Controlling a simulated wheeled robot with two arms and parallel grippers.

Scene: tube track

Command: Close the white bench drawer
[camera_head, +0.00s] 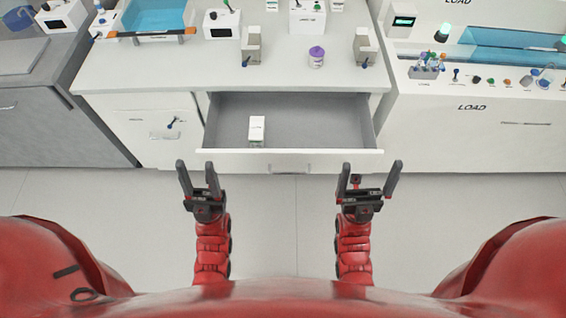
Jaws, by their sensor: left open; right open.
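The white bench drawer (225,162) is pulled out from under the white bench (150,72). Its grey inside shows, with a small white box (257,128) in it left of the middle. A handle (289,168) is on the middle of its front. My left gripper (200,172) is open and empty, in front of the drawer's left end. My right gripper (370,174) is open and empty, in front of the drawer's right end. Whether the fingertips touch the drawer front cannot be told; they look apart from it.
On the bench top stand a purple-lidded jar (316,56), several small devices and a blue tray (156,16). A white cabinet door (150,130) is left of the drawer. A white load station (470,130) stands at the right. The floor (286,225) between my arms is clear.

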